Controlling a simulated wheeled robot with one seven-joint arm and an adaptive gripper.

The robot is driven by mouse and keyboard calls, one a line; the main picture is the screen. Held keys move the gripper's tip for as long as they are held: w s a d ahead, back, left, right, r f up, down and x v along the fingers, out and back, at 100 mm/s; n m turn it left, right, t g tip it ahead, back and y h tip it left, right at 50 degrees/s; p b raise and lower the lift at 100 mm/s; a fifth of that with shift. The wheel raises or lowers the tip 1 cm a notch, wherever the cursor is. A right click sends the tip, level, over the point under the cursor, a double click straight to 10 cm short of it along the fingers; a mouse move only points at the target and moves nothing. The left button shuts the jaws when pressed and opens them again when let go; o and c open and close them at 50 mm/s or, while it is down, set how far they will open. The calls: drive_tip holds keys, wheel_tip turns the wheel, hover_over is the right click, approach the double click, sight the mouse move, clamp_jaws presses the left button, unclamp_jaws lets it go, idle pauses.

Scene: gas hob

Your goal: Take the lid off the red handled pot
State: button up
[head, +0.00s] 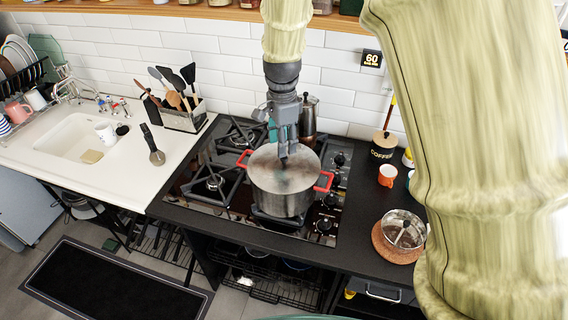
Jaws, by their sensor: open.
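The pot with red handles (281,203) stands on the front right part of the gas hob. It is a steel pot with one red handle at its upper left and one at its right. Its round top looks flat and grey-brown, like a metal lid (268,178); a knob is not clearly visible. My gripper (284,156) points down over the middle of the pot top, with its fingers open. The fingertips are small and dark here, so I cannot tell whether they touch the lid or straddle a knob.
A glass-lidded pan (402,229) sits on a cork mat at the right, near an orange cup (387,175) and a coffee jar (383,147). The left hob burners (214,183) are empty. A utensil holder (184,119) stands at the back left.

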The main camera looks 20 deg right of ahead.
sight(284, 162)
drive_tip(key=shift+s+f+p, duration=0.2)
drive_tip(key=shift+f+p, duration=0.2)
drive_tip(key=shift+f, duration=0.2)
drive_tip(key=shift+d+f+p, duration=0.15)
drive_tip(key=shift+f+p, duration=0.6)
drive_tip(key=shift+f, duration=1.4)
drive_tip(key=shift+c, duration=0.5)
clamp_jaws()
